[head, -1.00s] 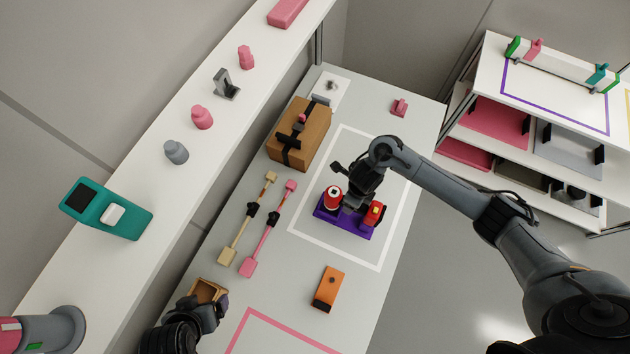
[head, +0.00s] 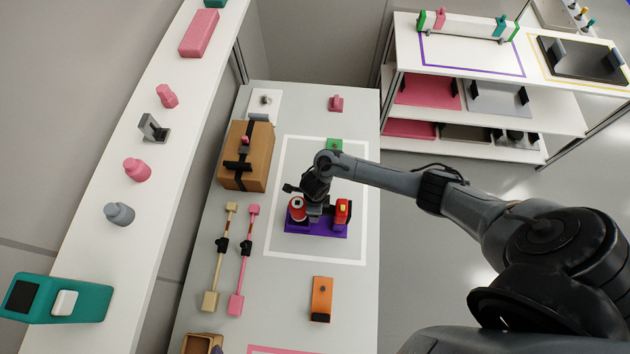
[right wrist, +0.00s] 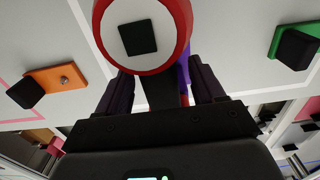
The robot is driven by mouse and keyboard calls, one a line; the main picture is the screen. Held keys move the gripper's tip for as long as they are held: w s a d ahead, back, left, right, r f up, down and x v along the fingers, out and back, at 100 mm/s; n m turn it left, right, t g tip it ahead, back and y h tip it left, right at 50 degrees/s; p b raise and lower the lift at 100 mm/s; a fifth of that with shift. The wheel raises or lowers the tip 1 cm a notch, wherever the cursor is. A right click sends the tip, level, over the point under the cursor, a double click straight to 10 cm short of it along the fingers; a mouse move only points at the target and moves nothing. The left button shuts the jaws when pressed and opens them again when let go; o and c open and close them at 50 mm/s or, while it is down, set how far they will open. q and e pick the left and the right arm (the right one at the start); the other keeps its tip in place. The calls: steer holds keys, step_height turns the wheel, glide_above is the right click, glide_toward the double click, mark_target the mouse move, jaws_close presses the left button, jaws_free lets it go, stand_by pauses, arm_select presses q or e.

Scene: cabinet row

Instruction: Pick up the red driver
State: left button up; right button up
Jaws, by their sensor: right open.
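A purple holder (head: 318,230) stands inside the white outlined rectangle on the table. On its left is a red round object (head: 297,209) with a white face and black square; on its right is a red block-like object (head: 341,210) with a yellow patch. I cannot tell for sure which is the red driver. My right gripper (head: 313,208) is at the holder, between the two red objects. In the right wrist view its open fingers (right wrist: 160,88) point toward the red round object (right wrist: 143,32), with nothing clearly held. My left gripper is not in view.
A green piece (head: 335,145) lies behind my right arm. An orange block (head: 321,298) lies in front. A brown box (head: 246,160) and two long-handled tools (head: 243,262) are on the left. A long shelf (head: 95,220) borders the left side.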

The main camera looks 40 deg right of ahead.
steer(key=shift+f, duration=0.9)
steer(key=shift+r, duration=0.1)
steer(key=c, duration=1)
steer(key=shift+c, duration=0.2)
steer(key=shift+r, duration=0.15)
